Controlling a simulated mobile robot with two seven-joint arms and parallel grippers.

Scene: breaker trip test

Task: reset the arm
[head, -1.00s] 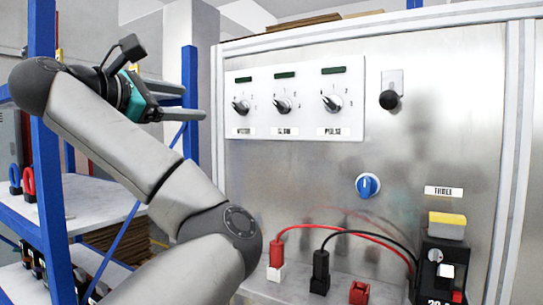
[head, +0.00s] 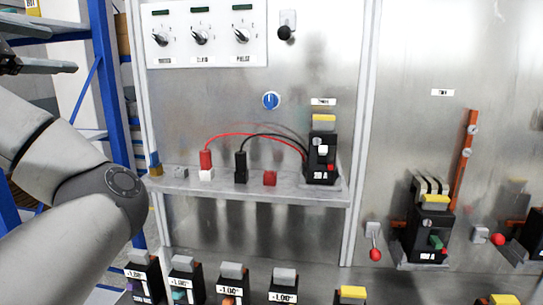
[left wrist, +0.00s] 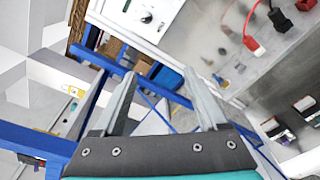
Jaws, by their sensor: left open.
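My left arm comes in from the left in the head view. Its gripper (head: 58,67) is partly cut off at the upper left edge, in front of the blue rack and apart from the panel. In the left wrist view the gripper (left wrist: 163,85) has its two grey fingers spread, with nothing between them. Behind the fingers are blue rack bars and the floor. My right arm and gripper are not in view.
A metal panel carries a white dial plate (head: 205,35), a blue knob (head: 271,100) and a black lever knob (head: 285,32). A ledge (head: 225,187) holds a breaker (head: 321,160) with red and black leads. Another breaker (head: 427,235) sits right. Several small breakers stand low in front. A blue rack (head: 108,80) is left.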

